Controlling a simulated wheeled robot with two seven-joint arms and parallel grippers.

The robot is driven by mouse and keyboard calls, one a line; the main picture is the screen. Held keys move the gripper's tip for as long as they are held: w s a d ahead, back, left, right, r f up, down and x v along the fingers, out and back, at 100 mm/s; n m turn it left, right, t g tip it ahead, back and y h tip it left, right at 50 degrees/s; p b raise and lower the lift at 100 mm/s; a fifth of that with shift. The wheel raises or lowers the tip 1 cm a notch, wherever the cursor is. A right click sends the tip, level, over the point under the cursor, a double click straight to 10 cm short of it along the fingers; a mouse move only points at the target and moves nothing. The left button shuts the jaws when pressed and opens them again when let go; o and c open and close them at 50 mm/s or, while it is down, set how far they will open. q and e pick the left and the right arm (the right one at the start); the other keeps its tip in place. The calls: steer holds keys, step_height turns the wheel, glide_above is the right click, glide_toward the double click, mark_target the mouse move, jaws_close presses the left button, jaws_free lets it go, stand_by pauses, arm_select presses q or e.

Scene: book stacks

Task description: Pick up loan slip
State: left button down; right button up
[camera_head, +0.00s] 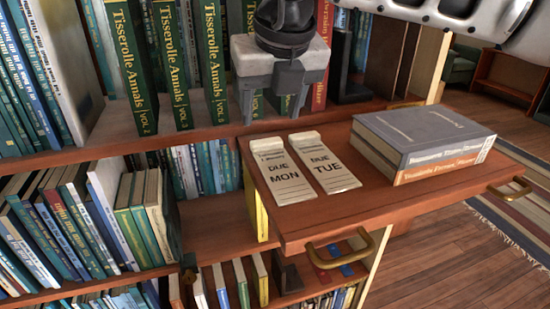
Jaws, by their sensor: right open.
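Two cream loan slips lie side by side on a brown pull-out wooden shelf (385,212). The left slip (281,172) reads "DUE MON" and the right slip (325,163) reads "DUE TUE". My right gripper (270,117) points down above the back edge of this shelf, just behind the slips as seen here. Its fingers are apart with nothing between them. It appears not to touch either slip. My left gripper is out of view.
Two stacked books (425,140), grey over orange-edged, lie on the pull-out shelf right of the slips. Brass handles (340,251) stick out from its edges. Upright books, including green "Tisserolle Annals" volumes (172,65), fill the bookcase behind. Floor (455,258) is open at the right.

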mark_target(267, 143)
steer(key=shift+p+x, duration=0.55)
steer(key=shift+x, duration=2.5)
steer(key=shift+s+d, duration=0.1)
steer(key=shift+s, duration=0.15)
steer(key=c, duration=0.6)
